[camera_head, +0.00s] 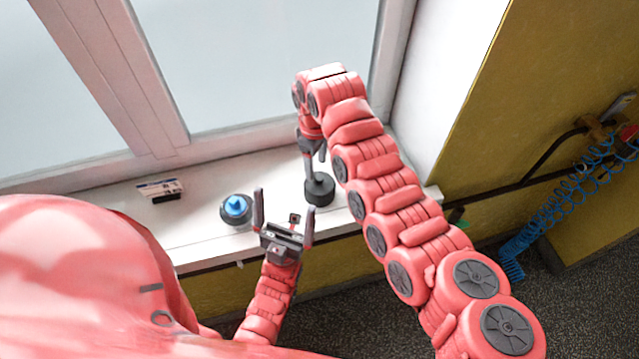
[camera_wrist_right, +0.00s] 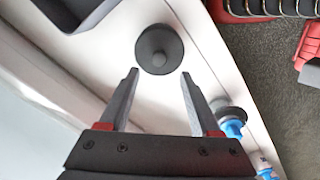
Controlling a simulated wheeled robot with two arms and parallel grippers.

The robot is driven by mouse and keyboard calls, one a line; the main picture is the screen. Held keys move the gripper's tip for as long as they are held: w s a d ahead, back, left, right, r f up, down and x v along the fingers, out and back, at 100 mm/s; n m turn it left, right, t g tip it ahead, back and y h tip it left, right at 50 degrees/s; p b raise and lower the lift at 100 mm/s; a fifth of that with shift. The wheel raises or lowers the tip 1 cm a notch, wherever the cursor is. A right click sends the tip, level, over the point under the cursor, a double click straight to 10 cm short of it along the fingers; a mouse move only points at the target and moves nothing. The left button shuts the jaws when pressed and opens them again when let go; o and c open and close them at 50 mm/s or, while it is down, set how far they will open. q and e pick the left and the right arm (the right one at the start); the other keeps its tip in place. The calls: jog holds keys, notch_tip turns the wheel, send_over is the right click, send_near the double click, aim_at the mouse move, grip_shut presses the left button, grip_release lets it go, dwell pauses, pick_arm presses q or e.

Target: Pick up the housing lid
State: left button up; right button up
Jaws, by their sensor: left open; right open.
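The housing lid, as I take it, is a dark round disc with a short central knob (camera_head: 319,190), lying on the white sill. In the right wrist view the lid (camera_wrist_right: 160,46) lies just past the fingertips, roughly centred between them. My right gripper (camera_head: 315,163) points down over the lid; in its wrist view the gripper (camera_wrist_right: 159,74) is open with nothing between its fingers. My left gripper (camera_head: 284,202) is open and empty, its fingers pointing up, at the sill's front edge, left of and below the lid in the head view.
A blue-topped part on a dark ring (camera_head: 236,208) stands left of the lid on the sill (camera_head: 200,228). A small black-and-white box (camera_head: 160,190) lies farther left. A dark tray (camera_wrist_right: 75,12) shows near the lid. The window frame (camera_head: 120,80) bounds the back.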

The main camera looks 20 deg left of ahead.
aim_at(319, 177)
jog(key=f+p, duration=0.1)
jog(key=f, duration=0.1)
jog(key=d+f+p, duration=0.1)
jog(key=f, duration=0.1)
jog(key=shift+p, duration=0.4)
jog(key=shift+f, duration=0.35)
grip_shut()
dwell(0.7)
